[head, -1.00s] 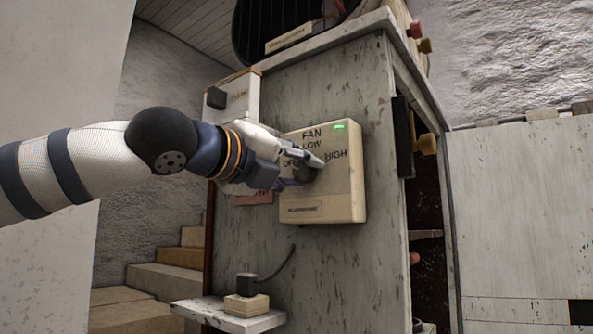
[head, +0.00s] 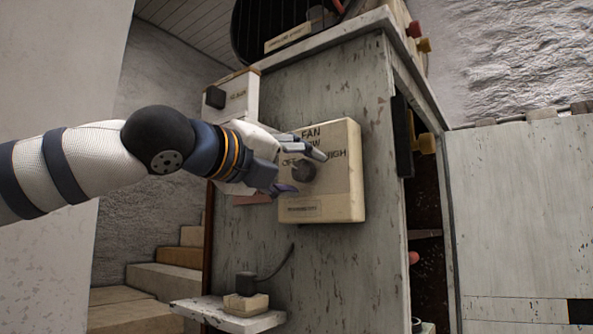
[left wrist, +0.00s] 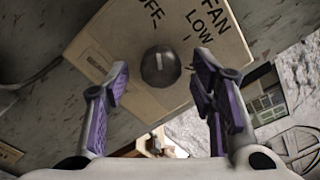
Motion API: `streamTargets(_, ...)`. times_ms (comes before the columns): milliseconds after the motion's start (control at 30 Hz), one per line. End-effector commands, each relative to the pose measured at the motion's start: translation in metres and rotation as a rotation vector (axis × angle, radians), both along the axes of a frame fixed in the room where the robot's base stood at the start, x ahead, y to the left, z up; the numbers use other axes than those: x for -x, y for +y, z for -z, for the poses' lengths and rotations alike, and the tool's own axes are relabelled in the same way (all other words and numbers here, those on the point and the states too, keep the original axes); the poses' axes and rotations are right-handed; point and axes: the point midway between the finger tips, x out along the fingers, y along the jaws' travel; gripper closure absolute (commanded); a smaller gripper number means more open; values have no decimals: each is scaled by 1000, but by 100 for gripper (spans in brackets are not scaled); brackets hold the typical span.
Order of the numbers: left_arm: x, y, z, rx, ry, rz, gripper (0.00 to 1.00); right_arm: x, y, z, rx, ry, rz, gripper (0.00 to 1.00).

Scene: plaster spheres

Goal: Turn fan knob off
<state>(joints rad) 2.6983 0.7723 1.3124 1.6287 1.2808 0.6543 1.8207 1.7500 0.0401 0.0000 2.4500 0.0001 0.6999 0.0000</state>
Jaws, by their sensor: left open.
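The fan control box (head: 335,200) is a cream panel on the side of a worn grey cabinet, marked FAN, OFF, LOW and HIGH. Its dark round knob (head: 304,171) sits below the lettering. In the left wrist view the knob (left wrist: 161,66) has a pale mark that points toward the OFF lettering side, near the top. My left gripper (head: 300,172) is open in front of the box, its fingers apart above and below the knob in the head view. In the left wrist view the open fingers (left wrist: 162,95) lie either side of the knob, not touching it. My right gripper is not in view.
A smaller white box (head: 236,97) with a dark knob is at the upper left. A small shelf (head: 215,316) with a plug block (head: 246,303) juts out below. Wooden steps (head: 160,280) stand at the left. The cabinet side (head: 350,270) below the box is clear.

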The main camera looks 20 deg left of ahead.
Motion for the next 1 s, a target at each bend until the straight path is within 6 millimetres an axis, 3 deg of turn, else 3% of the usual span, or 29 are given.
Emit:
streamTargets(300, 73, 29, 1, 3, -5, -1, 49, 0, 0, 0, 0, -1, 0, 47)
streamTargets(500, 104, 40, 3, 1, -1, 0, 49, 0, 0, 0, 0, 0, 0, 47)
streamTargets(1000, 109, 42, 4, 1, 0, 0, 49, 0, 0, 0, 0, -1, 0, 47)
